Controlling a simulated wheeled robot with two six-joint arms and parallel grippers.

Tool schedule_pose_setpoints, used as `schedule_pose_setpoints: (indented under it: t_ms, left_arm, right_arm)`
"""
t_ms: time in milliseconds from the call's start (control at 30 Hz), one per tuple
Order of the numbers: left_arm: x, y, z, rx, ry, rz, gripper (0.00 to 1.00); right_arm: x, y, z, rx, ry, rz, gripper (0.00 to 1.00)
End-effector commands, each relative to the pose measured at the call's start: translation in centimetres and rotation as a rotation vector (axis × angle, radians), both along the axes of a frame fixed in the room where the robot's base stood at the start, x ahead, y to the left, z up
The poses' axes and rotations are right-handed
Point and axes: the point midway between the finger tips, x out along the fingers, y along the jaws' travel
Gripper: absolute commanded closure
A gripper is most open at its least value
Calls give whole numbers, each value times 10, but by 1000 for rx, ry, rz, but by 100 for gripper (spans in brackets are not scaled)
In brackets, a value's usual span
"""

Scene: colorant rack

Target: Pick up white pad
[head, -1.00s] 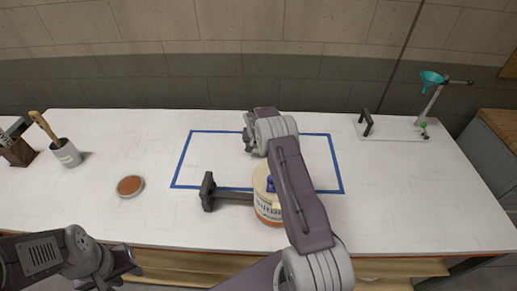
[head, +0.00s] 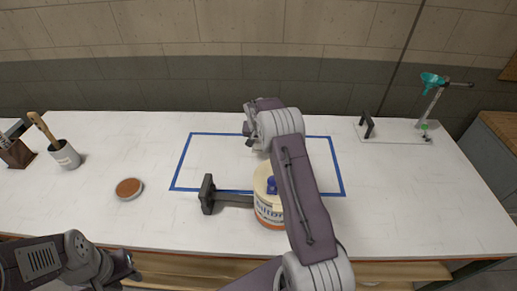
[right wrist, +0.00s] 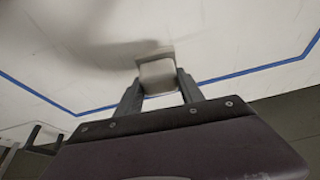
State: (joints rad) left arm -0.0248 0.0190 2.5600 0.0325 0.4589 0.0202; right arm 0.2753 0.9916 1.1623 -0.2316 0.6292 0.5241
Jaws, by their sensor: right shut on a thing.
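The white pad (right wrist: 157,74) is a small pale block in the right wrist view, between the two grey fingers of my right gripper (right wrist: 160,84). The fingers are shut on it. The white tabletop lies behind it, with a soft shadow to the left; I cannot tell if the pad still touches the table. In the head view my right arm reaches into the blue outlined rectangle (head: 183,160), and the pad is hidden behind my wrist. My left gripper (head: 122,266) is at the table's front edge, away from the pad; its jaw opening is unclear.
A cream tub (head: 268,211) with lettering and a blue knob stands under my right forearm. A dark T-shaped tool (head: 207,194) lies beside it. A brown-topped disc (head: 129,188), a brush cup (head: 65,155) and a stand with teal funnel (head: 431,79) are farther off.

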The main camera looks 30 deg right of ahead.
Motion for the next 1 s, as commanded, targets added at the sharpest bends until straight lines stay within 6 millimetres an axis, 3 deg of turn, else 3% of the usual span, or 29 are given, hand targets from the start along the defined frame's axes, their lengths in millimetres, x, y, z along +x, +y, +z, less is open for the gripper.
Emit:
schedule_pose_setpoints:
  t_ms: [200, 433, 600, 1000]
  left_arm:
    - [0, 0, -17, 0, 0, 0, 64]
    - [0, 0, -24, 0, 0, 0, 64]
    - [0, 0, -26, 0, 0, 0, 64]
    - [0, 0, -25, 0, 0, 0, 64]
  right_arm:
    - [-52, 5, 29, -1, -2, -2, 95]
    - [-93, 10, 54, 0, -1, -2, 95]
    - [-104, 12, 61, 1, 1, -1, 95]
    - [-105, 12, 62, 1, 1, 2, 95]
